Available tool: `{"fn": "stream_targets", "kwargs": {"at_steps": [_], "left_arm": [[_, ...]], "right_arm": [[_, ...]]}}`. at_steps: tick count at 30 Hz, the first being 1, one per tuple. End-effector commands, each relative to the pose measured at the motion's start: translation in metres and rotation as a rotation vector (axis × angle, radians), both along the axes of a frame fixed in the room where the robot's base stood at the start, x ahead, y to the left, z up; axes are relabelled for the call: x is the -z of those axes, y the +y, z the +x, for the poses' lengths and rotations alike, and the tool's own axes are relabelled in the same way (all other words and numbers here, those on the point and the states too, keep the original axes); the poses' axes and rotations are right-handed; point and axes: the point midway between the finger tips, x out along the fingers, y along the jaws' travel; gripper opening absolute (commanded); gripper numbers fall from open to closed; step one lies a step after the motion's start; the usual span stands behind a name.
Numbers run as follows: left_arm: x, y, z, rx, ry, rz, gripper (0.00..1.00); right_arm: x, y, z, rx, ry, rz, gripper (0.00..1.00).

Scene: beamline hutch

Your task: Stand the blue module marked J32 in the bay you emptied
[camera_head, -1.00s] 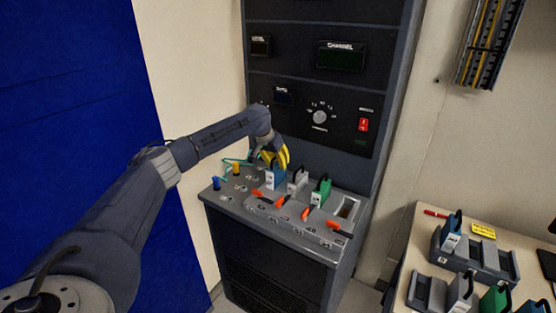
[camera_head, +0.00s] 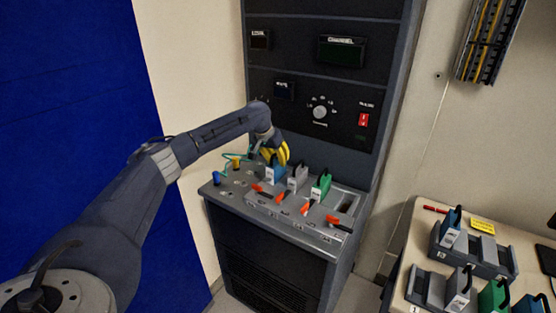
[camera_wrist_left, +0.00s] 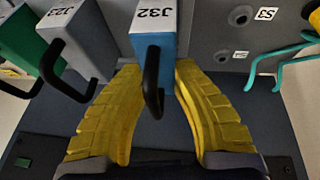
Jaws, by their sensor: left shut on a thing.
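The blue module marked J32 (camera_wrist_left: 153,45) stands upright at the leftmost bay of the console, where it also shows in the head view (camera_head: 274,176). My left gripper (camera_head: 275,153) is over its top, with the yellow fingers on either side of its black handle (camera_wrist_left: 152,80) and shut on it. I cannot tell whether the module's base is fully down in the bay. The grey module J23 (camera_wrist_left: 75,45) and a green module (camera_head: 321,187) stand to its right in the head view. An empty bay (camera_head: 345,203) is at the far right. My right gripper is not in view.
Orange levers (camera_head: 305,209) line the console front (camera_head: 290,225). Blue and yellow plugs with a teal cable (camera_head: 228,157) are at the left. At the lower right a table (camera_head: 429,216) bears racks with more modules. The dark instrument panel rises behind.

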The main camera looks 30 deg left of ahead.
Motion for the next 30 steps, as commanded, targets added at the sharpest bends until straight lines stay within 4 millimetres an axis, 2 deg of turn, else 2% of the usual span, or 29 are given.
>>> {"fn": "stream_targets", "kwargs": {"at_steps": [30], "left_arm": [[0.0078,-0.0003,0.0004,0.000,-0.001,-0.001,0.00]], "right_arm": [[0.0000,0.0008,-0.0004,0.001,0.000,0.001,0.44]]}}
